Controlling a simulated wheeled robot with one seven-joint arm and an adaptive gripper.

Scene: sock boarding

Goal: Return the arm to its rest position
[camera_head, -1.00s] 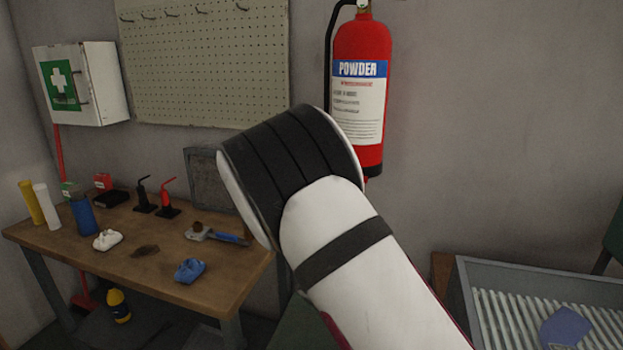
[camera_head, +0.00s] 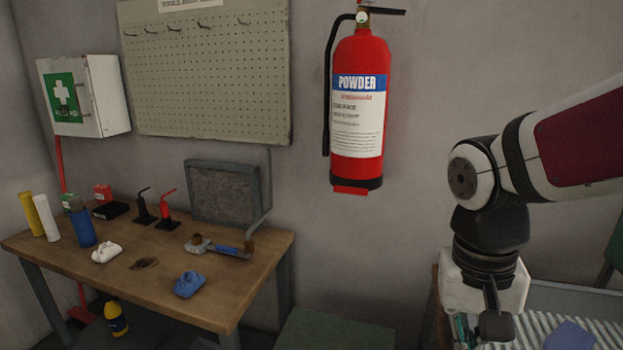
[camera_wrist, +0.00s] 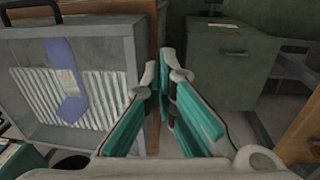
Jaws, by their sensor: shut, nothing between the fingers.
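My arm is at the right of the head view, bent down at the elbow, with the wrist pointing down. My gripper shows in the wrist view (camera_wrist: 163,78), its teal-padded fingers together at the tips and nothing between them. In the head view the fingers are mostly hidden behind the wrist, with a bit of teal showing at the bottom edge. The gripper is near a grey ribbed tray (camera_wrist: 128,50), which also shows in the head view (camera_head: 610,307). A blue sock (camera_wrist: 66,85) with a pale patch lies in the tray; part of it shows in the head view (camera_head: 570,336).
A wooden workbench (camera_head: 215,305) at left holds bottles, small stands and blue and white cloth lumps. A red fire extinguisher (camera_head: 359,110) hangs on the wall, left of my arm. A green cabinet (camera_wrist: 232,65) stands beside the tray.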

